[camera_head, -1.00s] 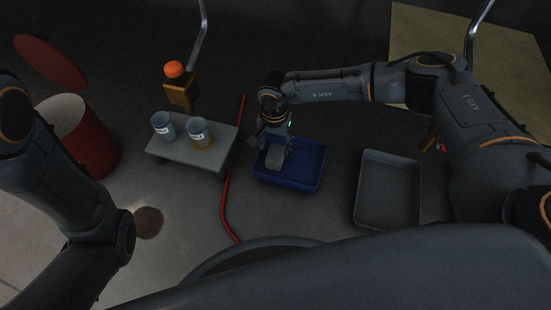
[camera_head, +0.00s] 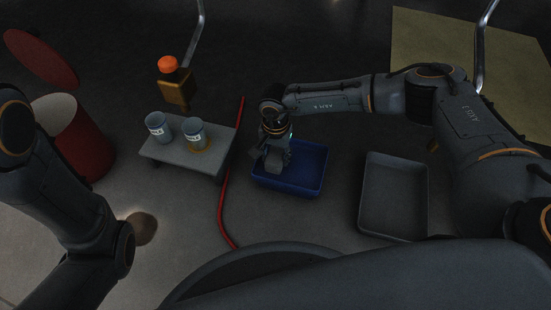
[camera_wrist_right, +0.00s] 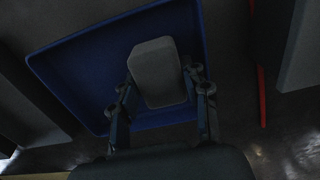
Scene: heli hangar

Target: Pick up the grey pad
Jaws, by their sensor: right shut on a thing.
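The grey pad (camera_wrist_right: 157,72) is a rounded grey block between the two fingers of my right gripper (camera_wrist_right: 163,98) in the right wrist view. The fingers are shut on its sides. The blue tray (camera_wrist_right: 85,70) lies behind and below the pad. In the head view, my right gripper (camera_head: 275,160) is over the left part of the blue tray (camera_head: 316,170) and mostly hides the pad. I cannot tell whether the pad still touches the tray floor. My left arm shows at the left, but its gripper is out of view.
An empty grey tray (camera_head: 393,205) is to the right of the blue one. A low grey table (camera_head: 172,154) on the left holds two labelled cups, with an orange-capped bottle (camera_head: 174,85) behind it. A red hose (camera_head: 226,190) runs between table and blue tray. A red barrel (camera_head: 85,140) stands far left.

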